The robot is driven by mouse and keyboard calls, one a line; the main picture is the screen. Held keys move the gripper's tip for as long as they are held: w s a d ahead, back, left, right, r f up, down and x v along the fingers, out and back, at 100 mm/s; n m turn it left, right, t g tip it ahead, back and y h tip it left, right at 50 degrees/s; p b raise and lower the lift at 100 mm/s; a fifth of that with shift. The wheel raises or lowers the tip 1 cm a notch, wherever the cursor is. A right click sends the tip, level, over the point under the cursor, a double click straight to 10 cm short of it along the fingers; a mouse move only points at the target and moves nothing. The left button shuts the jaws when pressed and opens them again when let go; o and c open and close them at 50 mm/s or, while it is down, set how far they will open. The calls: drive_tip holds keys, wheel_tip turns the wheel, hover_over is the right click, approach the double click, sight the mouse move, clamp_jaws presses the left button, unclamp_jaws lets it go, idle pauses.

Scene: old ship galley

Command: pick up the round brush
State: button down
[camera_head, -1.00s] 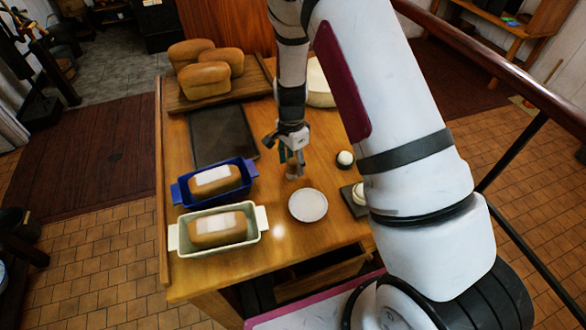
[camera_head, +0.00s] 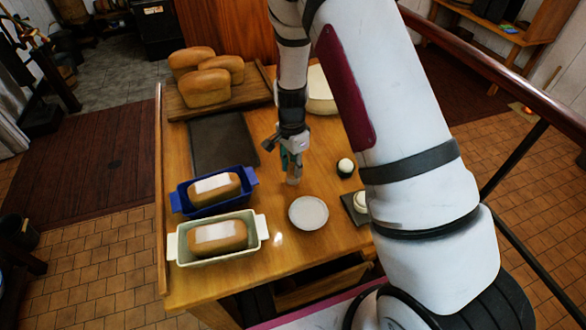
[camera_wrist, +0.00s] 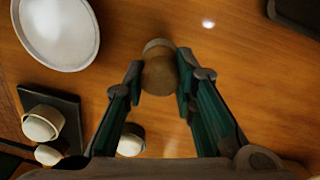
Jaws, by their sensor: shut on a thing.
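The round brush (camera_wrist: 159,75) shows in the wrist view as a short, round, wooden-brown piece between the two fingertips.
The white plate (camera_head: 308,213) lies close in front of the gripper. A blue loaf pan (camera_head: 182,204) and a cream loaf pan (camera_head: 185,255) stand left. A dark tray (camera_head: 222,143) lies behind them. A small white-topped item (camera_head: 345,167) stands right; a cream bowl (camera_head: 320,95) is behind.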

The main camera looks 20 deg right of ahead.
wheel_tip(320, 180, up, 2)
drive_tip(key=shift+r, duration=0.1)
drive_tip(key=s, duration=0.5)
drive_tip(key=s+r, duration=0.1)
drive_tip(key=s, duration=1)
drive_tip(key=shift+r+b, duration=0.15)
drive_tip(key=shift+b, duration=0.2)
drive_tip(key=c, duration=1.9)
unclamp_jaws()
drive_tip(key=c, duration=0.4)
